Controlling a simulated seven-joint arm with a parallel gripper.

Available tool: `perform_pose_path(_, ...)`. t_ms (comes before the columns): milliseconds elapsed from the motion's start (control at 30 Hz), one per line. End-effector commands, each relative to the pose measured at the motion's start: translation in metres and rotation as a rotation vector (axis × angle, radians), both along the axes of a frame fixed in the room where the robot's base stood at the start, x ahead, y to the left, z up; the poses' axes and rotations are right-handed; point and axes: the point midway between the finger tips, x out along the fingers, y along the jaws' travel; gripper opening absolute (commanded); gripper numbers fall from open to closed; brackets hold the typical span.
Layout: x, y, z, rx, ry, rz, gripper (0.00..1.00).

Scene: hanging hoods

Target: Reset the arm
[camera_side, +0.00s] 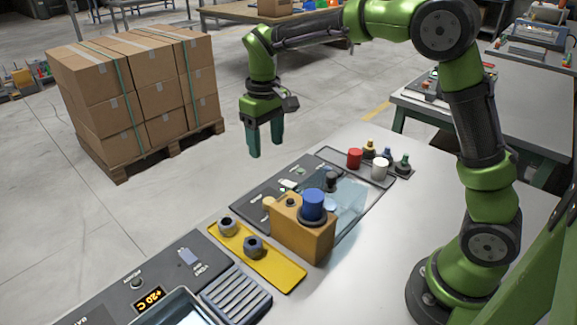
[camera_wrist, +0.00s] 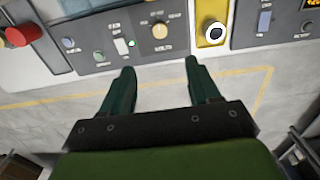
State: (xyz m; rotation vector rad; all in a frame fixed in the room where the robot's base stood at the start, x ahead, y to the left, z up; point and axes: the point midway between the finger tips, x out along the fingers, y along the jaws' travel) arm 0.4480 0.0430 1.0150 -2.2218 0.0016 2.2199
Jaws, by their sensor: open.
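My arm is green and black, bolted to the grey bench (camera_side: 385,215) at its right side. My gripper (camera_side: 266,150) hangs pointing down past the bench's far edge, above the floor. Its two dark green fingers are apart with nothing between them. In the wrist view, my gripper (camera_wrist: 160,70) also shows open and empty, with the bench panels in front of the fingertips. It touches nothing that I can see.
An orange block with a blue knob (camera_side: 313,204), a clear hood (camera_side: 349,195), a yellow plate (camera_side: 262,262), a red cylinder (camera_side: 354,158) and a white one (camera_side: 379,169) stand on the bench. Stacked boxes (camera_side: 135,85) stand on a pallet behind. Floor is clear around my gripper.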

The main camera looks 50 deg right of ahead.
Motion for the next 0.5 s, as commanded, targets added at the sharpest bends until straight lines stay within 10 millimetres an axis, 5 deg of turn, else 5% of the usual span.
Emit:
perform_pose_path(167, -0.006, 0.002, -0.013, 0.012, -0.012, -0.035, 0.61)
perform_pose_path(500, -0.094, -0.001, 0.025, 0.136, -0.212, -0.190, 0.61)
